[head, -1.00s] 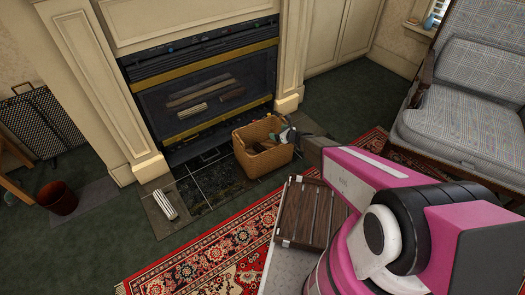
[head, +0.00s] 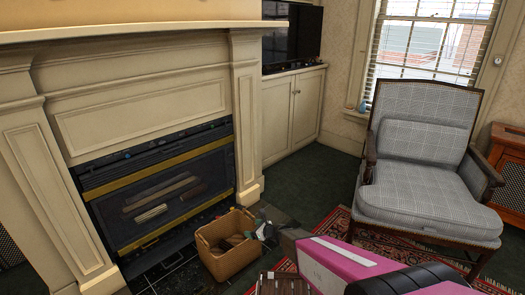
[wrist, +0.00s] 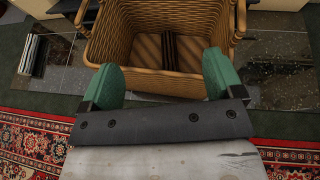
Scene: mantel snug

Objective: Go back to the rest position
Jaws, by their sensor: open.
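My gripper (wrist: 160,82) is open, its two green fingers spread apart with nothing between them in the wrist view. It is at the near side of a wicker basket (wrist: 205,88), which lies just past the fingertips. Brown and dark slatted pieces lie inside the basket. In the head view the basket (head: 228,265) stands on the hearth in front of the fireplace, with my gripper (head: 264,230) at its right rim. My pink arm covers the lower right of the head view.
A fireplace (head: 165,195) with a mantel is at left. A grey checked armchair (head: 425,150) stands at right on a red patterned rug (head: 400,235). A white cabinet (head: 290,115) with a dark screen is behind. Dark green floor (head: 305,180) is open between cabinet and chair.

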